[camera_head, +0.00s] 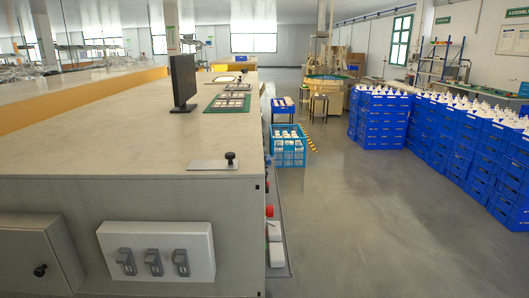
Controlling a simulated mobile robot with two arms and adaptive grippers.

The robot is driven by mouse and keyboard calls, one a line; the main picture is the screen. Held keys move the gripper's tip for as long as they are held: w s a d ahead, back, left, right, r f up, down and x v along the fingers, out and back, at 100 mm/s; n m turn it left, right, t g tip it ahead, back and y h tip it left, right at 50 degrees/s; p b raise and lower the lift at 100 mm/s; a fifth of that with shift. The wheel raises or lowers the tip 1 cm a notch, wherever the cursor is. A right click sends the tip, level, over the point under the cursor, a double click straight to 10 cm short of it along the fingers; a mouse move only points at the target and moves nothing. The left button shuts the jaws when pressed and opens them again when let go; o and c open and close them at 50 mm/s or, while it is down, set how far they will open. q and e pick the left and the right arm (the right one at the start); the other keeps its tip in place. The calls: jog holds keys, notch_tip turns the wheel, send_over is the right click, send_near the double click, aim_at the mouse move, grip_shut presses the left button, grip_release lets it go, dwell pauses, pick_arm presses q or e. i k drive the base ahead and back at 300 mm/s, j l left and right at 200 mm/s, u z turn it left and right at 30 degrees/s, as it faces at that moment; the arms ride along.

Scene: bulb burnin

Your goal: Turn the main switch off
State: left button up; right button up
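A white panel (156,250) with three grey lever switches is on the front face of the long bench. The switches are the left one (126,261), the middle one (153,262) and the right one (181,262). A grey box (36,256) with a black knob (40,270) is at the far left of the same face. A metal plate (208,166) with an upright black knob (230,158) lies on the bench top near its front right corner. No label shows which one is the main switch. Neither of my grippers is in view.
The bench (130,138) fills the left side, with a black monitor (183,83) and green mats (229,103) on top. A blue crate (288,148) stands on the floor beside it. Stacked blue crates (383,118) line the right. The grey floor between is open.

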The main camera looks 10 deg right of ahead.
aim_at(269, 209)
jog(key=i+l+u, duration=0.1)
jog(key=l, duration=0.45)
jog(key=i+l+u, duration=0.1)
jog(key=l, duration=1.1)
jog(key=i+u, duration=0.05)
